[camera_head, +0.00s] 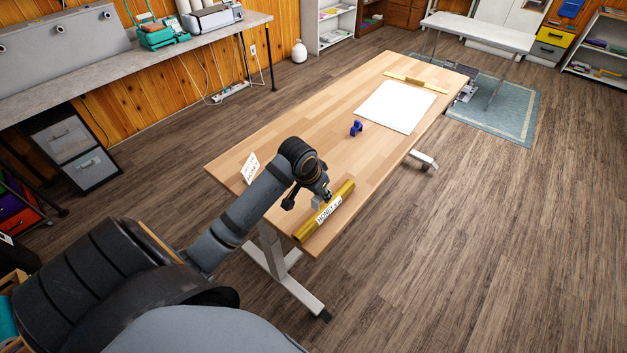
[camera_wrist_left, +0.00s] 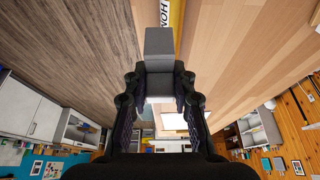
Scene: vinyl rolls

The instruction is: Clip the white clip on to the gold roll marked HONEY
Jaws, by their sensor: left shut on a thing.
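The gold roll (camera_head: 344,194) lies near the table's near right corner, with a white HONEY label on it. My left gripper (camera_head: 309,196) is at its left side, low over the table. It is shut on the white clip (camera_head: 318,202), which looks light grey here. In the left wrist view the clip (camera_wrist_left: 159,48) is a grey block between the fingertips (camera_wrist_left: 159,85), its far end overlapping the roll (camera_wrist_left: 177,14) and label in the picture. I cannot tell whether clip and roll touch. My right gripper is in neither view.
The wooden table (camera_head: 300,130) has a labelled white card (camera_head: 250,168) at the left edge, a small dark blue object (camera_head: 356,128), a white sheet (camera_head: 398,106) and a gold strip (camera_head: 400,79) at the far end. The middle surface is mostly clear.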

